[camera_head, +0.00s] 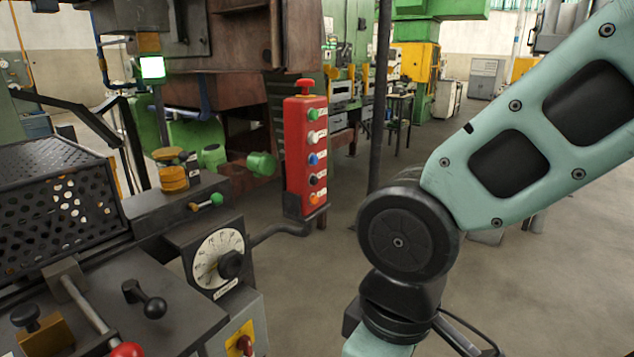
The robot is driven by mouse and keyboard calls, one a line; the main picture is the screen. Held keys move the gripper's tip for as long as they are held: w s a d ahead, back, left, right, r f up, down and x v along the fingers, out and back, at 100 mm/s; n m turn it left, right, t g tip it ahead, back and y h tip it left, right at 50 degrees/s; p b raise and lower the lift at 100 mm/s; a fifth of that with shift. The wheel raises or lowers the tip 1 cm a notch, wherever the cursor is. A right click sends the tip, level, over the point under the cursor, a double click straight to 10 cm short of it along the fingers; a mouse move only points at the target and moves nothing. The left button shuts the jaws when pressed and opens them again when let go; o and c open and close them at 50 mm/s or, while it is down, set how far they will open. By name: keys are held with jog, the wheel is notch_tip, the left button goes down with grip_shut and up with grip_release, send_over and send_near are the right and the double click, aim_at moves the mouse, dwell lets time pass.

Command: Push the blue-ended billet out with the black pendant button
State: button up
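A red pendant box (294,165) hangs upright at the centre, facing me. Its front carries a column of buttons: green, white, blue, black and orange from top to bottom. The black button (313,179) is second from the bottom, just under the blue button (313,159). A red mushroom knob (305,86) tops the box. I cannot make out a blue-ended billet in this view. My teal arm fills the right side, apart from the pendant in the picture. My gripper is out of view.
A machine with a dial (217,260), levers and a perforated black guard (60,205) stands at the left. A dark vertical post (380,100) rises right of the pendant. Green and yellow machines stand behind. The grey floor right of the pendant looks open.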

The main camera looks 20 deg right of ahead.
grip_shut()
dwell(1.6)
